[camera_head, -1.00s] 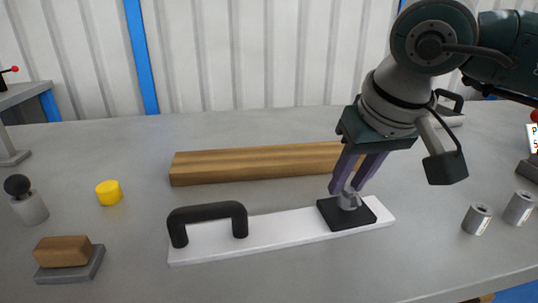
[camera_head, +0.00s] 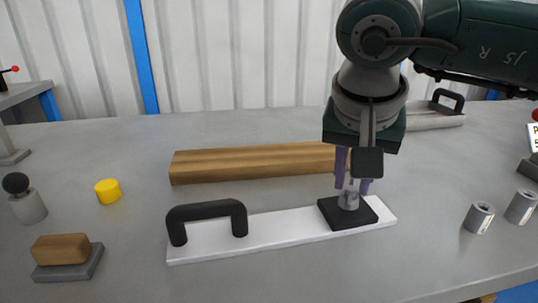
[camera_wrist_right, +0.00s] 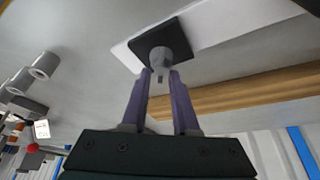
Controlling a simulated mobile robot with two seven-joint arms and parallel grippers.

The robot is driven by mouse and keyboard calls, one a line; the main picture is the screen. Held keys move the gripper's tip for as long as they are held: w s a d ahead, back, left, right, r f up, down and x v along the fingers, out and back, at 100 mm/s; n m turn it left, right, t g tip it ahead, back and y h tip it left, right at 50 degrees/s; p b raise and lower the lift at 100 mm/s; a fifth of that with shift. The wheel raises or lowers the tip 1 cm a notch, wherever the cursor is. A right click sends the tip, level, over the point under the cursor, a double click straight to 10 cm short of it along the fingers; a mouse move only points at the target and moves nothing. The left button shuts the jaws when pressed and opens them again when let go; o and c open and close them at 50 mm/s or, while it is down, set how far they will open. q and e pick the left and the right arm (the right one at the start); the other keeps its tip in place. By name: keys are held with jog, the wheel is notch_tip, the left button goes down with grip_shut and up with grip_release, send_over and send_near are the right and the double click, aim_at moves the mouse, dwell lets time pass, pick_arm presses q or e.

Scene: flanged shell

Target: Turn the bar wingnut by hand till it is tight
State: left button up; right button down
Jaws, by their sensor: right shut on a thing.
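The bar wingnut (camera_head: 348,200) is a small grey metal piece standing on a black square pad (camera_head: 367,215). The pad lies on the right end of a white plate (camera_head: 285,232) with a black handle (camera_head: 207,209) at its left. My right gripper (camera_head: 354,186) comes down from above and is shut on the wingnut's upper part, its purple fingers on either side. The right wrist view shows the wingnut (camera_wrist_right: 165,62) at the fingertips; the exact contact is hard to see. My left gripper is not in view.
A wooden beam (camera_head: 250,164) lies behind the plate. Two metal cylinders (camera_head: 479,217) stand at the right. A yellow cylinder (camera_head: 108,191), a black-knobbed grey piece (camera_head: 30,203) and a brown block on a grey base (camera_head: 62,250) are at the left. The front table area is clear.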

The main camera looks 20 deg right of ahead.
jog(key=m+g, duration=0.1)
jog(key=m, duration=0.2)
jog(key=m+g+h, duration=0.1)
jog(key=m, duration=0.2)
jog(key=m+g, duration=0.1)
jog(key=m, duration=0.2)
jog(key=m+g+b, duration=0.1)
jog(key=m, duration=0.2)
jog(key=shift+s+m+g, duration=0.15)
jog(key=shift+m+g, duration=0.15)
jog(key=m+g+b, duration=0.1)
jog(key=m, duration=0.2)
jog(key=shift+f+m+y+b, duration=0.1)
jog(key=shift+m+y+b, duration=0.2)
jog(key=m+g+y+b, duration=0.1)
jog(key=m, duration=0.2)
jog(key=shift+s+a+m+b, duration=0.1)
jog(key=shift+m+b, duration=0.2)
jog(key=shift+m, duration=0.1)
jog(key=shift+m+g+b, duration=0.3)
jog(key=shift+m, duration=0.3)
jog(key=shift+y, duration=0.3)
jog(key=c, duration=1)
grip_release()
